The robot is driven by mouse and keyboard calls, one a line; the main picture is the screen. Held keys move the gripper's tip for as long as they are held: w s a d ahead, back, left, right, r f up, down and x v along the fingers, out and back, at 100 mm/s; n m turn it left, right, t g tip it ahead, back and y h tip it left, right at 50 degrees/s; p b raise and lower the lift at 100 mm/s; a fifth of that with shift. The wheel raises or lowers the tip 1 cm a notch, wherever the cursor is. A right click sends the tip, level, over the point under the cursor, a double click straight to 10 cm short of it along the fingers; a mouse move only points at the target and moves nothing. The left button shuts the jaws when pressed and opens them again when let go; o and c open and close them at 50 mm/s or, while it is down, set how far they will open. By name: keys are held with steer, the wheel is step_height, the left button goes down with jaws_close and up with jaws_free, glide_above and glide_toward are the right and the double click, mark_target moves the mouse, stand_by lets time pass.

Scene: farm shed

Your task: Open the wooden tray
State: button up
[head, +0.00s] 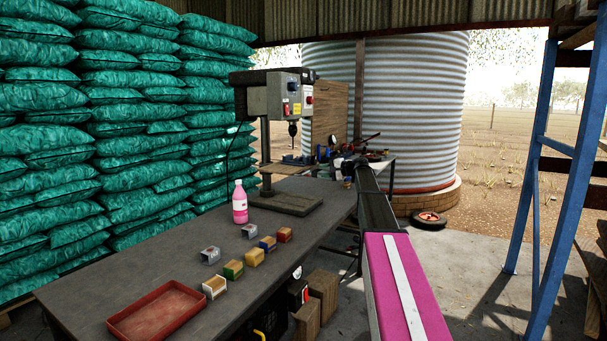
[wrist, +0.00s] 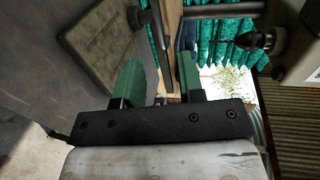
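A drill press (head: 285,100) stands left of my arm; its chuck (wrist: 255,41) shows close by in the wrist view. A pink bottle (head: 240,204), several small coloured boxes (head: 254,257) and a red tray (head: 157,310) are on the bench. A blue frame (head: 562,170) stands at right.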

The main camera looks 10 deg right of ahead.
mark_target(305, 173)
steer(key=x, duration=1)
steer(key=shift+w+a+f, duration=0.1)
steer(key=shift+a+f, duration=0.05)
steer(key=shift+a, duration=0.15)
jaws_close()
